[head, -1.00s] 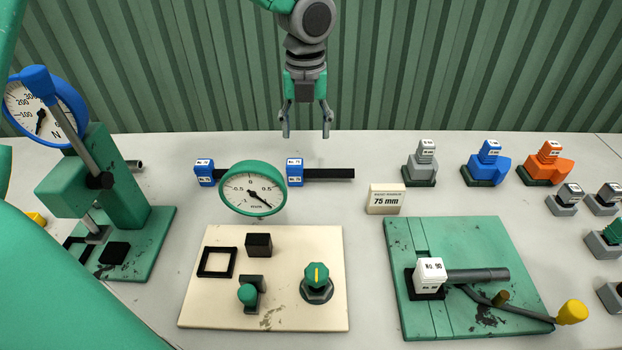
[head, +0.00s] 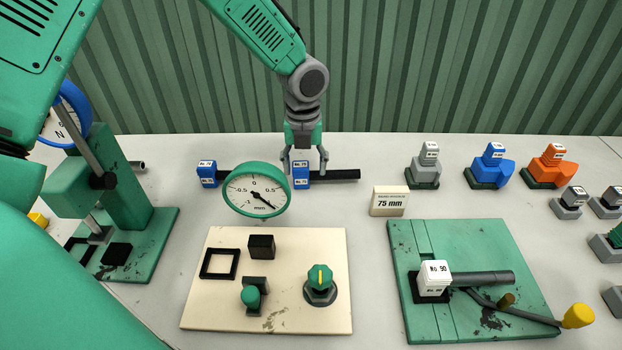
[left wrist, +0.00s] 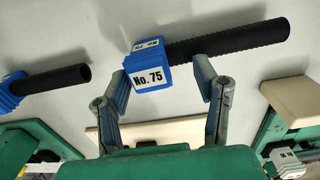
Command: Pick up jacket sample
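A short black hose piece (head: 335,174) with a blue end block (head: 301,183) lies on the bench behind the dial gauge. In the left wrist view its blue block (left wrist: 150,74) reads No. 75, and the ribbed black hose (left wrist: 235,40) extends to the upper right. My left gripper (head: 305,168) is open, pointing down over the blue block. In the left wrist view the left gripper's fingers (left wrist: 164,82) stand on either side of the block; I cannot tell whether they touch it. A second blue-ended hose piece (head: 207,173) lies to the left, partly hidden by the gauge. My right gripper is not in view.
The green-rimmed dial gauge (head: 257,189) stands close in front. A 75 mm sign (head: 388,201) is to the right. A cream board (head: 210,315) and a green cutting plate (head: 480,240) lie nearer. A press (head: 125,190) stands left; grey, blue and orange blocks stand right.

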